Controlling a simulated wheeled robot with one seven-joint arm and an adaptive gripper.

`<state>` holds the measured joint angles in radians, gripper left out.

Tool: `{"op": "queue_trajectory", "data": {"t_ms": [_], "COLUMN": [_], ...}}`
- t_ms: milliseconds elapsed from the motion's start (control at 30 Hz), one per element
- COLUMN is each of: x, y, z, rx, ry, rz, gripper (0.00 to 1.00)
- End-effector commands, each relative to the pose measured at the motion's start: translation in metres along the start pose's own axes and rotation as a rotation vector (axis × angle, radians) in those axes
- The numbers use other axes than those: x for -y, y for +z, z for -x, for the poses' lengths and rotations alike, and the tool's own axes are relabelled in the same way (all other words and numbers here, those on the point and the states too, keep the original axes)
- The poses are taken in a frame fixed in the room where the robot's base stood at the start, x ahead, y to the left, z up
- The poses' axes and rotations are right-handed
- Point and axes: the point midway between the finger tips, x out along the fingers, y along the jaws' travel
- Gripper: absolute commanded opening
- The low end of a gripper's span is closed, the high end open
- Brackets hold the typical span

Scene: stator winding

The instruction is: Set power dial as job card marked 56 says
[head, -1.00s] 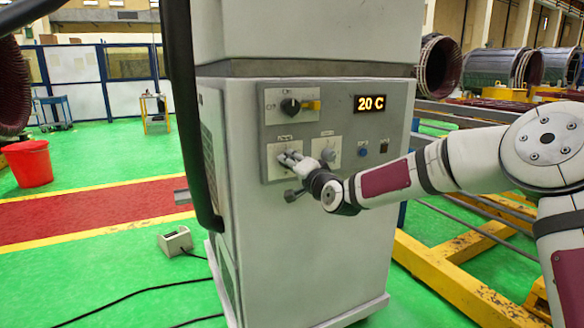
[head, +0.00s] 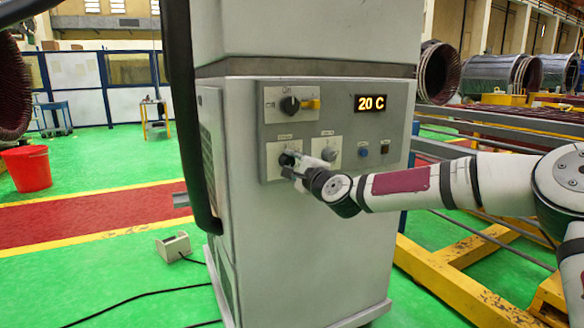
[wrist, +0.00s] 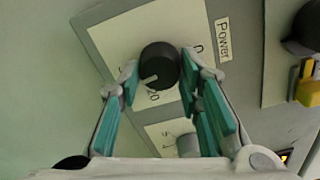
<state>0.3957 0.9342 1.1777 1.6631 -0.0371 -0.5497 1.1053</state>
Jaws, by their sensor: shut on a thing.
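The power dial (wrist: 158,65) is a round black knob on a pale plate, with the label "Power" (wrist: 224,40) beside it. Its light pointer mark is toward the "20" on the plate. The dial also shows on the cabinet front in the head view (head: 286,159), partly hidden by my gripper (head: 292,166). In the wrist view, the teal-padded fingers of my gripper (wrist: 160,72) are on either side of the dial and shut on it. A job card marked 56 is not seen in either view.
The cabinet has a larger black switch (head: 290,104) with a yellow tag above, a grey knob (head: 328,154) to the right, a blue button (head: 363,152) and a display reading "20 C" (head: 371,103). A yellow frame (head: 455,278) stands at the right. Cables lie on the floor.

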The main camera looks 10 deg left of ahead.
Motion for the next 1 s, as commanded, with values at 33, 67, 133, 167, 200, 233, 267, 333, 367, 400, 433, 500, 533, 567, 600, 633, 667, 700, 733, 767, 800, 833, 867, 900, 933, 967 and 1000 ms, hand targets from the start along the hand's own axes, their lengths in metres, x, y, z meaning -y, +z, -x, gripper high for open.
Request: {"op": "queue_trajectory", "data": {"t_ms": [33, 67, 133, 167, 200, 233, 267, 333, 367, 400, 433, 500, 533, 567, 600, 633, 667, 700, 733, 767, 800, 833, 867, 900, 933, 967, 1000], "x": [-0.0017, -0.0018, -0.0018, -0.0018, -0.0016, -0.0015, -0.0013, -0.0012, -0.0012, -0.0013, -0.0012, -0.0013, -0.0013, -0.0013, -0.0013, -0.0013, -0.0013, -0.0014, -0.0014, -0.0014, -0.0014, -0.0015, -0.0015, -0.0014, -0.0013, -0.0013, -0.0012], "y": [-0.0015, -0.0015, -0.0019, -0.002, -0.0018, -0.0017, -0.0016, -0.0014, -0.0015, -0.0014, -0.0015, -0.0015, -0.0015, -0.0015, -0.0015, -0.0014, -0.0015, -0.0015, -0.0015, -0.0015, -0.0015, -0.0015, -0.0015, -0.0014, -0.0013, -0.0012, -0.0011], "z": [0.0, 0.0, 0.0001, 0.0001, 0.0001, 0.0002, 0.0002, 0.0002, 0.0002, 0.0002, 0.0002, 0.0002, 0.0002, 0.0002, 0.0002, 0.0002, 0.0002, 0.0002, 0.0002, 0.0002, 0.0002, 0.0002, 0.0001, 0.0001, 0.0001, 0.0001, 0.0001], "rx": [-0.001, -0.001, -0.002, -0.002, -0.002, -0.002, -0.002, -0.002, -0.002, -0.002, -0.002, -0.002, -0.002, -0.002, -0.002, -0.002, -0.002, -0.002, -0.002, -0.002, -0.002, -0.002, -0.002, -0.002, -0.002, -0.002, -0.002], "ry": [0.001, 0.001, 0.002, 0.002, 0.001, 0.001, 0.001, 0.001, 0.001, 0.001, 0.001, 0.001, 0.001, 0.001, 0.001, 0.001, 0.002, 0.002, 0.002, 0.002, 0.002, 0.002, 0.002, 0.002, 0.001, 0.001, 0.001], "rz": [-0.025, -0.038, -0.066, -0.076, -0.087, -0.094, -0.101, -0.112, -0.115, -0.119, -0.121, -0.124, -0.125, -0.126, -0.126, -0.126, -0.126, -0.126, -0.126, -0.126, -0.126, -0.126, -0.126, -0.125, -0.125, -0.125, -0.125], "gripper": [0.04, 0.04, 0.04, 0.04, 0.04, 0.04, 0.04, 0.04, 0.04, 0.04, 0.04, 0.04, 0.04, 0.04, 0.04, 0.04, 0.04, 0.04, 0.04, 0.04, 0.04, 0.34, 0.41, 0.5, 0.53, 0.53, 0.53]}}
